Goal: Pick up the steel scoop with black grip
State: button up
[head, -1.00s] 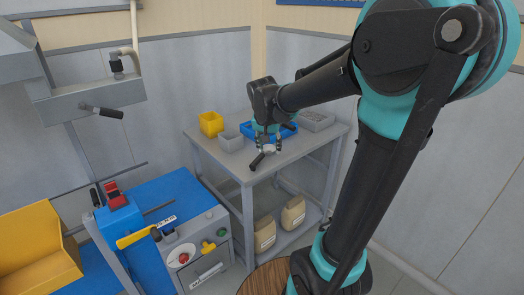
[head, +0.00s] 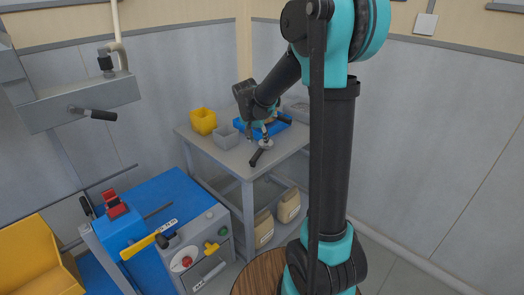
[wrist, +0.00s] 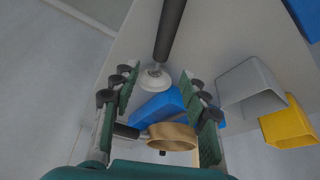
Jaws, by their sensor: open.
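The steel scoop with black grip lies near the front corner of the grey workbench (head: 230,162). In the head view its black grip (head: 256,157) points to the front left and its pale steel bowl (head: 267,144) is under my gripper (head: 262,132). In the wrist view the black grip (wrist: 171,28) runs up from the round bowl (wrist: 155,79). My gripper (wrist: 158,72) is open, with the bowl showing between its two fingers. Whether the fingers are beside or above the bowl I cannot tell. Nothing is held.
Behind my gripper is a blue tray (head: 281,124). A tan ring-shaped piece (wrist: 172,137) with a dark handle shows in the wrist view. A grey bin (head: 225,138) and a yellow bin (head: 203,121) stand to the left. Tan bags (head: 289,206) stand on the lower shelf.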

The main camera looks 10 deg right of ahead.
aim_at(261, 151)
jog(key=shift+x, duration=3.25)
grip_shut()
